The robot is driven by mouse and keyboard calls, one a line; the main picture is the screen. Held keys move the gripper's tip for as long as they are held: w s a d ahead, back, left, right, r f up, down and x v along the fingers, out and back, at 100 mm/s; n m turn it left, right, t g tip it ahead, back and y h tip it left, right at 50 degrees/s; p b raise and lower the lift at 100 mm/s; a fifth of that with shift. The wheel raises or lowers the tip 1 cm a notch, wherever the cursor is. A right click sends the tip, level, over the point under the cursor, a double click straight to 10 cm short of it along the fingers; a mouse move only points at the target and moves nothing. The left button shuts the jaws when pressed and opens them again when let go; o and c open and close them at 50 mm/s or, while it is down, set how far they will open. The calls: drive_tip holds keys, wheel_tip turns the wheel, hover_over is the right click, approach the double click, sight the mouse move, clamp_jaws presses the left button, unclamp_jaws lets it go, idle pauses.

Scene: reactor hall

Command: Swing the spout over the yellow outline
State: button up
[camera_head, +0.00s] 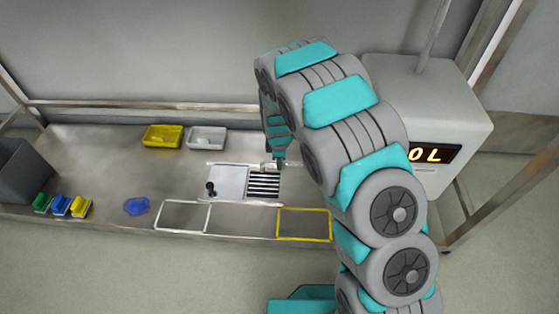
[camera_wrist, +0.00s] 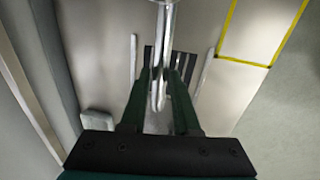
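The yellow outline (camera_head: 304,224) is marked on the front edge of the metal bench, right of two white outlines; its corner shows at the upper right of the wrist view (camera_wrist: 270,64). My gripper (camera_head: 279,162) reaches down over the slotted drain. In the wrist view its two dark green fingers (camera_wrist: 160,80) close in on both sides of a thin shiny metal spout (camera_wrist: 161,22), and they appear shut on it. The spout points away from the yellow outline, over the drain area. Its base and most of its length are hidden by my arm in the head view.
A drain grille (camera_head: 264,185) and white plate with a black knob (camera_head: 211,188) lie mid-bench. Yellow (camera_head: 163,136) and grey (camera_head: 206,138) trays stand behind. A blue cloth (camera_head: 137,206), sponges (camera_head: 60,206) and grey bin (camera_head: 24,170) are left. A display box (camera_head: 450,110) stands right.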

clamp_jaws()
idle(1.0)
